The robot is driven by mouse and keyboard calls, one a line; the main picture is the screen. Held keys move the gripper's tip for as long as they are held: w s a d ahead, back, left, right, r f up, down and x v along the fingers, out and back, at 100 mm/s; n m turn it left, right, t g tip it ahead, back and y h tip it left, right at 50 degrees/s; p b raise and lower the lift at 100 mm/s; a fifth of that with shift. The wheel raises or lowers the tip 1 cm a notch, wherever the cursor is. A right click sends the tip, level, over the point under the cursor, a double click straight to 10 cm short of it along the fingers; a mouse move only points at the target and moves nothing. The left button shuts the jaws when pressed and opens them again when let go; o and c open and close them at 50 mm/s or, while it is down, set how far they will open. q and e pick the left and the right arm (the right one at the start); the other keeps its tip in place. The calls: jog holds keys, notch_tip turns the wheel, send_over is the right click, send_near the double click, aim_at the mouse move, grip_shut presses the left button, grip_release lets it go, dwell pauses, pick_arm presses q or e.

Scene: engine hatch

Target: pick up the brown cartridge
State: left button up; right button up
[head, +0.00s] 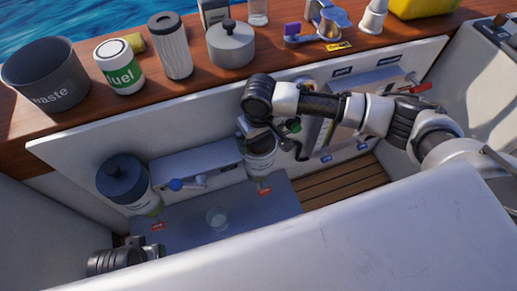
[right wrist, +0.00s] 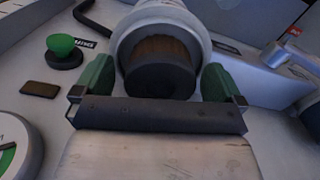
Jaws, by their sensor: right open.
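The brown cartridge (right wrist: 158,47) stands in a round clear-walled housing (right wrist: 122,45) in the right wrist view, with a dark round cap or end toward my gripper. In the head view this housing (head: 262,166) is against the white wall, mostly under my right gripper (head: 268,138). My right gripper is open; its green finger pads (right wrist: 158,85) are on either side of the cartridge's dark end, with gaps showing. My left gripper (head: 146,247) is at the lower left of the head view, partly hidden by the white edge; its jaws are unclear.
A white pleated cartridge (head: 170,47), fuel can (head: 119,68), waste bin (head: 48,76) and grey pot (head: 231,44) stand on the wooden ledge. A dark-capped filter (head: 123,180) is at left.

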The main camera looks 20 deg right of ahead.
jog(key=shift+c, duration=0.2)
jog(key=c, duration=1.2)
jog(key=shift+c, duration=0.2)
jog(key=shift+r, duration=0.1)
